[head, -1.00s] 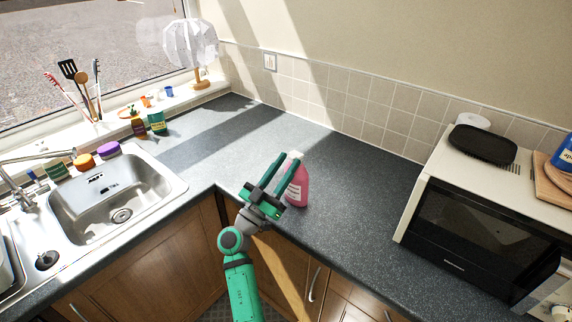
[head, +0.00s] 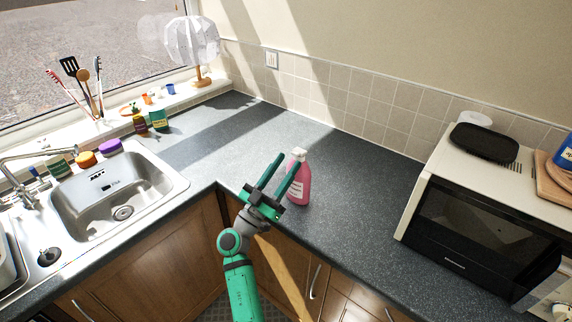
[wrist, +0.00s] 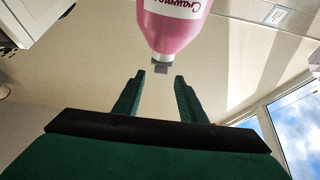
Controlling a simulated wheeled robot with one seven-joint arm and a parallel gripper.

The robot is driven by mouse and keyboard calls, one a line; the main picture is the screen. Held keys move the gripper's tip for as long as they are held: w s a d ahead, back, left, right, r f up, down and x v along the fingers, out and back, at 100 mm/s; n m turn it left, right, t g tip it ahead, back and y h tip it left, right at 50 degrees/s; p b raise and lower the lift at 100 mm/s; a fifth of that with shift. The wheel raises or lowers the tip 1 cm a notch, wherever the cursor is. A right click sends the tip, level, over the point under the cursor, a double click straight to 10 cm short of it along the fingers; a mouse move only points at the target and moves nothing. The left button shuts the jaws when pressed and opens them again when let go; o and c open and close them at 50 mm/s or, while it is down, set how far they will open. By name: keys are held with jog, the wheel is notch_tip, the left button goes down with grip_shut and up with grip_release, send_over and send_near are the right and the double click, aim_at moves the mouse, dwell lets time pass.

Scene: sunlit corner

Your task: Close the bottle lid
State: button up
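A pink bottle (head: 300,186) with a white label stands upright on the dark worktop, near its front edge. Its pale lid (head: 298,153) is at the top; I cannot tell how tightly it sits. My gripper (head: 284,160) is open just left of and in front of the bottle, its green fingers angled up beside the bottle's upper part and partly covering it. In the wrist view the bottle (wrist: 172,28) appears upside down, with its grey lid end (wrist: 160,67) just beyond the gap between the open fingers (wrist: 157,82). Nothing is between the fingers.
A sink (head: 112,190) is at the left and a microwave (head: 480,225) at the right. Small jars and a lamp (head: 192,42) stand along the window sill. The worktop (head: 255,140) behind the bottle is clear.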

jog(key=v, duration=1)
jog(key=shift+a+r, duration=0.1)
jog(key=shift+r, duration=0.05)
